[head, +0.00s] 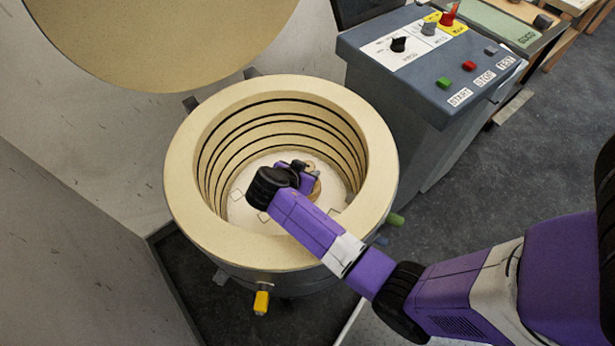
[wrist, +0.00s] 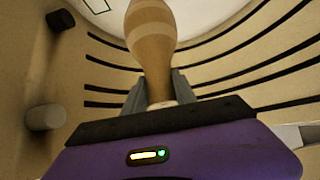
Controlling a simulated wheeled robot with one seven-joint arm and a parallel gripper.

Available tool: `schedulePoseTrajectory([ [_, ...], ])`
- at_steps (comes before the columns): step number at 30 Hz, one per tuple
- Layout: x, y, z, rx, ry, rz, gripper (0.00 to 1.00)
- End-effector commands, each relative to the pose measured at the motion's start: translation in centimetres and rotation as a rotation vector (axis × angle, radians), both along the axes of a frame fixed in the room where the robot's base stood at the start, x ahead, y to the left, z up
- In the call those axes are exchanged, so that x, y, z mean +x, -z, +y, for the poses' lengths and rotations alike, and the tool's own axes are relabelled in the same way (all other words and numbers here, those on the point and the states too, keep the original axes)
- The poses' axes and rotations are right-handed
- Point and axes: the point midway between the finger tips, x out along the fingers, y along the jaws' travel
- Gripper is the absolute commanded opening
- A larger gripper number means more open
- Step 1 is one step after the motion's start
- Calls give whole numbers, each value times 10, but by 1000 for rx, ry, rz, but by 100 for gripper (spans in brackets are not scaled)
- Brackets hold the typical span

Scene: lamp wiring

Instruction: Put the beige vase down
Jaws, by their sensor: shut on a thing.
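The beige vase (wrist: 152,38), with tan bands, is held between the two fingers of my gripper (wrist: 159,88) in the wrist view. The fingers are shut on its narrow part, and its wider body extends away from them. In the head view my gripper (head: 298,174) is down inside the round kiln, over the pale kiln floor (head: 245,212). Only small parts of the vase (head: 315,190) show there, behind the gripper. I cannot tell whether the vase touches the floor.
The kiln's thick cream rim (head: 190,215) and grooved wall surround my gripper. Square outlines mark its floor. The round lid (head: 165,40) stands raised at the back left. A control console (head: 430,70) with buttons and knobs stands to the right. Bare floor shows around my gripper.

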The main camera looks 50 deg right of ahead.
Motion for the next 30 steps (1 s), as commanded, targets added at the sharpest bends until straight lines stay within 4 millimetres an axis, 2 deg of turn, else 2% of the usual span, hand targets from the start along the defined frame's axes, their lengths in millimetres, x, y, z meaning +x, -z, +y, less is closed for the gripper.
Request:
schedulePoseTrajectory([
  [6, 0, 28, 0, -1, -1, 3, 0],
  [20, 1, 36, 0, -1, -1, -1, 0],
  [21, 0, 35, 0, 1, -1, 1, 39],
  [23, 0, 35, 0, 1, -1, 1, 50],
  [24, 0, 35, 0, 1, -1, 1, 56],
  [30, 0, 35, 0, 1, -1, 1, 56],
])
